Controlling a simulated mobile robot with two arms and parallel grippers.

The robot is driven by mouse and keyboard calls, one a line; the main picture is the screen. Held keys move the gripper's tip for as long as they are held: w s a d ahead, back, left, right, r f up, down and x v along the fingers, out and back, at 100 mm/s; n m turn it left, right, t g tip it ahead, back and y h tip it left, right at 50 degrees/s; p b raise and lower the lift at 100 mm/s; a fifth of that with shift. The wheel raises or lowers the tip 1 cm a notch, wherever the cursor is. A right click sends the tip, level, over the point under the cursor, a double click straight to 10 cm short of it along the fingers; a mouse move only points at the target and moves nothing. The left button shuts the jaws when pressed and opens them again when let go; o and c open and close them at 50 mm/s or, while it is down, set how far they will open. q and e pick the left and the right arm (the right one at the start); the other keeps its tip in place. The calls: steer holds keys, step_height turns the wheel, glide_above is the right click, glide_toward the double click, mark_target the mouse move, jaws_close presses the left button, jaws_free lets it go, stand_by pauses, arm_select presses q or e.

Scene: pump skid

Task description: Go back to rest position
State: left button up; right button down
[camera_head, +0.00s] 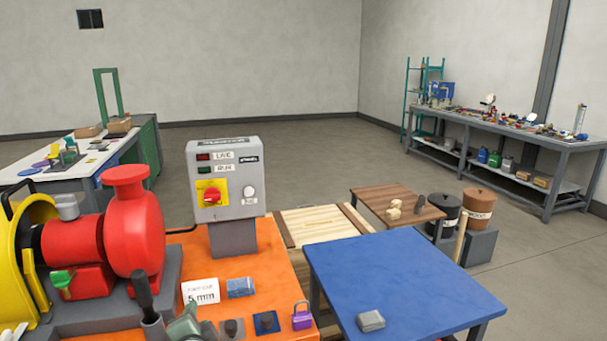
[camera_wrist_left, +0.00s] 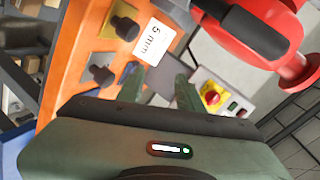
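My left gripper (camera_head: 188,322) shows at the bottom of the head view, low over the front of the orange skid top (camera_head: 275,285). In the left wrist view its two greenish fingers (camera_wrist_left: 158,82) stand apart with nothing seen between them. The white "5 mm" card (camera_head: 200,291) lies beyond the fingers, and it also shows in the left wrist view (camera_wrist_left: 153,42). A black lever handle (camera_head: 143,296) stands just left of the gripper. The red pump (camera_head: 133,235) is behind the handle. My right gripper is in neither view.
A grey control box (camera_head: 225,180) with a red-yellow switch stands at the back of the skid. A purple padlock (camera_head: 301,317) lies at its right front. A blue table (camera_head: 395,280) holding a small grey block (camera_head: 370,321) stands to the right.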

arm_select(q)
steer(key=s+f+n+g+h, duration=0.2)
steer(key=s+f+n+g, duration=0.2)
steer(key=s+f, duration=0.8)
steer(key=s+d+f+n+g+h, duration=0.1)
steer(key=s+f+n+g, duration=0.15)
steer(key=s, duration=0.85)
steer(key=s+d+f+n+g+h, duration=0.1)
steer(key=s+f+n+g, duration=0.15)
steer(key=s, duration=0.85)
step_height(320, 180, down, 25)
steer(key=s+g, duration=0.1)
steer(key=g, duration=0.1)
steer(key=s+a+f+m+g, duration=0.1)
steer(key=s+a+f, duration=0.1)
steer(key=s+f, duration=1.5)
steer(key=shift+s+a, duration=0.2)
steer(key=shift+a, duration=0.1)
